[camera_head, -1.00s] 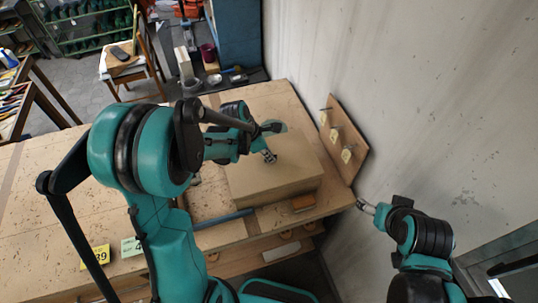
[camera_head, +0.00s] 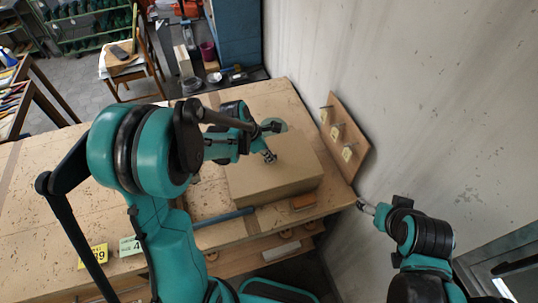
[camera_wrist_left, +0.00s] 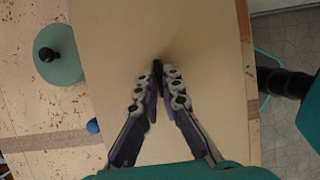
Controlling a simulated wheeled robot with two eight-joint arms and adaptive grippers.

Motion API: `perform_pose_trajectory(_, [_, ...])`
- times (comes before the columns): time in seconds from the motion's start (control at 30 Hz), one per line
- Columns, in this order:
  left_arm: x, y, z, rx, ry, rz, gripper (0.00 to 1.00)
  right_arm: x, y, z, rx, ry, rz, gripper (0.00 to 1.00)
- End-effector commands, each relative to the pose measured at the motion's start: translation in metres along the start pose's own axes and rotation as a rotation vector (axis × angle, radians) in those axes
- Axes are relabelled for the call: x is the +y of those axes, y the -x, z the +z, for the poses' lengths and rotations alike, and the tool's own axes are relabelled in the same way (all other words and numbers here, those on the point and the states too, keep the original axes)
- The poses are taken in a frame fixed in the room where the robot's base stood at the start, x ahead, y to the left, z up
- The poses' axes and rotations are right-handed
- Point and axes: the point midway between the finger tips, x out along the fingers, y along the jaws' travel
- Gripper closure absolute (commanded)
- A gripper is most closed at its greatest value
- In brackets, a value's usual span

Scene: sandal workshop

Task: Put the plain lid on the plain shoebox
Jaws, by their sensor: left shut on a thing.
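The plain shoebox (camera_head: 290,191) stands on the bench near its front right corner. The plain lid (camera_head: 293,153) is the flat tan top over the box; it fills the middle of the left wrist view (camera_wrist_left: 115,25). I cannot tell whether the lid is fully seated. My left gripper (camera_head: 269,157) is over the middle of the lid. In the left wrist view its fingertips (camera_wrist_left: 158,66) meet around a small dark part at the lid's surface, mostly hidden by the fingers. My right gripper (camera_head: 364,206) hangs beside the bench, by the wall, away from the box; its jaws are too small to read.
A green disc with a black knob (camera_wrist_left: 60,62) lies beside the box. A brown block (camera_head: 304,201) and a blue rod (camera_head: 225,217) lie near the front edge. The bench's left part is largely clear.

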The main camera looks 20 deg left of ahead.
Motion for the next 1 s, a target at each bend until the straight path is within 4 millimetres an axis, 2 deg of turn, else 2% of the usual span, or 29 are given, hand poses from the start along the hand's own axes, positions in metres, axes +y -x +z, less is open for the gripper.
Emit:
perform_pose_trajectory(0.5, [0.000, -0.012, -0.005, 0.000, 0.000, 0.000, 1.00, 0.000, -0.011, 0.008, 0.000, 0.000, 0.000, 0.26])
perform_pose_trajectory(0.77, [0.000, -0.012, -0.005, 0.000, 0.000, 0.000, 1.00, 0.000, -0.011, 0.008, 0.000, 0.000, 0.000, 0.26])
perform_pose_trajectory(0.8, [0.000, -0.012, -0.005, 0.000, 0.000, 0.000, 0.86, 0.000, -0.011, 0.008, 0.000, 0.000, 0.000, 0.26])
perform_pose_trajectory(0.87, [0.000, -0.012, -0.005, 0.000, 0.000, 0.000, 0.70, 0.000, -0.011, 0.008, 0.000, 0.000, 0.000, 0.26])
perform_pose_trajectory(1.0, [0.000, -0.012, -0.005, 0.000, 0.000, 0.000, 0.70, 0.000, -0.011, 0.008, 0.000, 0.000, 0.000, 0.26])
